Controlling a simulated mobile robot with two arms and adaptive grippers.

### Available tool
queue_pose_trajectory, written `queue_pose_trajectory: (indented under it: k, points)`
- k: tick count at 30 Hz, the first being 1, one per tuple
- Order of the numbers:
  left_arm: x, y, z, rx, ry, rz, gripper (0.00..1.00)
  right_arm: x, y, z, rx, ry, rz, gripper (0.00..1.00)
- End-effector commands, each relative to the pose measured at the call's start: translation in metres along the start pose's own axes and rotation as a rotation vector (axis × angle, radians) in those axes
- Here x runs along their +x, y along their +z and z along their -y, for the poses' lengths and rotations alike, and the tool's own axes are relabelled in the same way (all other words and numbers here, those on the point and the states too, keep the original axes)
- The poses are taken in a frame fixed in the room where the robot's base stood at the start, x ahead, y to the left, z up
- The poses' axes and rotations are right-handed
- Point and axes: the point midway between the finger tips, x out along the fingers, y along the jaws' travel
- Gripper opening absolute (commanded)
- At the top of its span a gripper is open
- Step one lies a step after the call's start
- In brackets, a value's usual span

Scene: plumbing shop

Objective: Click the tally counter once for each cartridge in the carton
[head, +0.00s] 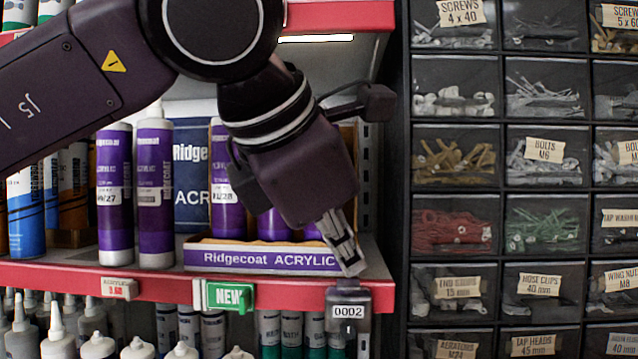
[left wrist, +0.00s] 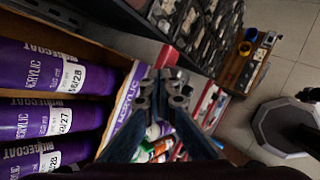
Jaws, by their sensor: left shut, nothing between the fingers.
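The tally counter (head: 347,311) is a small dark device at the red shelf edge; its display reads 0002. My left gripper (head: 352,268) is shut and empty, its tips pointing down right at the counter's top; I cannot tell whether they touch. The gripper also shows in the left wrist view (left wrist: 166,92), where I cannot make out the counter. The Ridgecoat ACRYLIC carton (head: 262,259) stands on the shelf, partly hidden by my arm. Purple cartridges (head: 226,190) stand in it; three labelled ones (left wrist: 50,122) show in the left wrist view. My right gripper is not in view.
Two purple cartridges (head: 155,195) stand on the shelf left of the carton. A green NEW tag (head: 229,297) hangs on the shelf edge (head: 80,278). A dark drawer cabinet (head: 500,200) of fasteners stands close on the right. More tubes (head: 285,330) fill the shelf below.

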Motion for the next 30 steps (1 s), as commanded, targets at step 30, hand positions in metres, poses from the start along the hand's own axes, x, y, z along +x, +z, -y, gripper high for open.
queue_pose_trajectory:
  k: [30]
  points:
    - [0.0058,-0.0040,0.0044,0.000,0.000,0.001,0.00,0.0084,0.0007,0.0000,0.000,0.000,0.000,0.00]
